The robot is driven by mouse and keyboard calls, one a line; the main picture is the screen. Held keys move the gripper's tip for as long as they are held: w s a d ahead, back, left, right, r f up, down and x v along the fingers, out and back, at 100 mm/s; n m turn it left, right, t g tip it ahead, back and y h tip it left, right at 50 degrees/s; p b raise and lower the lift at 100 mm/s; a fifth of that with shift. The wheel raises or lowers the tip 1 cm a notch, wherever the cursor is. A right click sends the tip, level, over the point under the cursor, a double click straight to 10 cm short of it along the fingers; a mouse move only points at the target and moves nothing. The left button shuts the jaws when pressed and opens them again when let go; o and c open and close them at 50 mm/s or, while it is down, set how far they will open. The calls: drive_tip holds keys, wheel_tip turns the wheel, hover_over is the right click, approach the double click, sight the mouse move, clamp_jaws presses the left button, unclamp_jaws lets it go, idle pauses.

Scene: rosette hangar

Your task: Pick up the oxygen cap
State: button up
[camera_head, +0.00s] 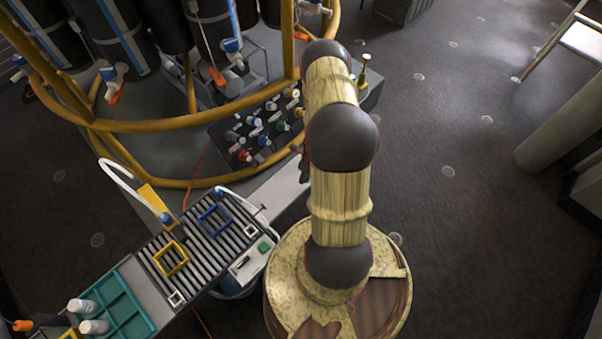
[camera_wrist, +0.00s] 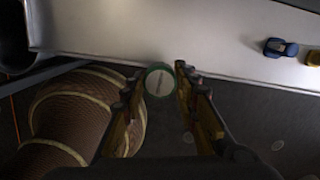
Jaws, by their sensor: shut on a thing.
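A round cap (camera_wrist: 159,82) with a green rim and a pale face with a line across it shows in the wrist view. It sits between the fingertips of my gripper (camera_wrist: 158,80), which is shut on it. I take it to be the oxygen cap; no label is readable. In the head view my arm hides most of my gripper, and I cannot make out the held cap there.
A black panel (camera_head: 228,139) with several coloured valves stands behind my arm, beside yellow pipe rails (camera_head: 150,126). A slatted rack (camera_head: 205,262) and a teal tray (camera_head: 137,320) with white bottles (camera_head: 82,306) are at lower left. Open floor (camera_head: 470,190) lies to the right.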

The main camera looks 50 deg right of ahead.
drive_tip(key=s+a+r, duration=0.2)
drive_tip(key=s+r, duration=0.1)
drive_tip(key=s, duration=0.4)
drive_tip(key=shift+s+a+r+p, duration=0.15)
drive_tip(key=shift+s+p, duration=0.05)
drive_tip(key=shift+p, duration=0.2)
drive_tip(key=shift+t, duration=0.3)
drive_tip(key=shift+s+a+f+t, duration=0.3)
drive_tip(key=shift+f+t, duration=0.2)
drive_tip(key=shift+f, duration=0.1)
drive_tip(key=shift+f, duration=0.15)
